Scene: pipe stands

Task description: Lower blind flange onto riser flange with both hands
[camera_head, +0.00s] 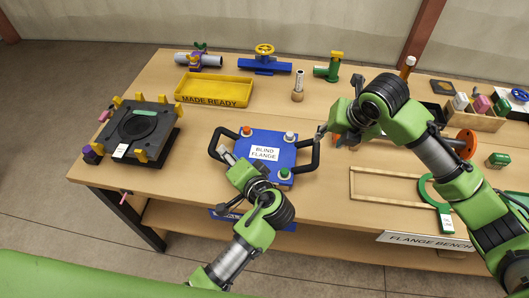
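The blind flange (285,155) is a blue plate with a white label, coloured knobs at its corners and a black handle at each side. It appears to rest on the bench. The likely riser flange (112,130) is a black square block at the left, with a round recess and yellow posts around it. My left gripper (228,156) is at the left handle (213,142), partly covering the plate's lower left. My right gripper (321,132) is at the upper end of the right handle (316,155). Whether either gripper is closed on its handle is too small to tell.
A yellow "MADE READY" tray (214,90) stands behind, with blue (265,66) and green (327,70) valve parts nearby. A wooden frame (385,188) and a green ring (428,189) lie at right. Bare bench (190,150) separates the plate and black block.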

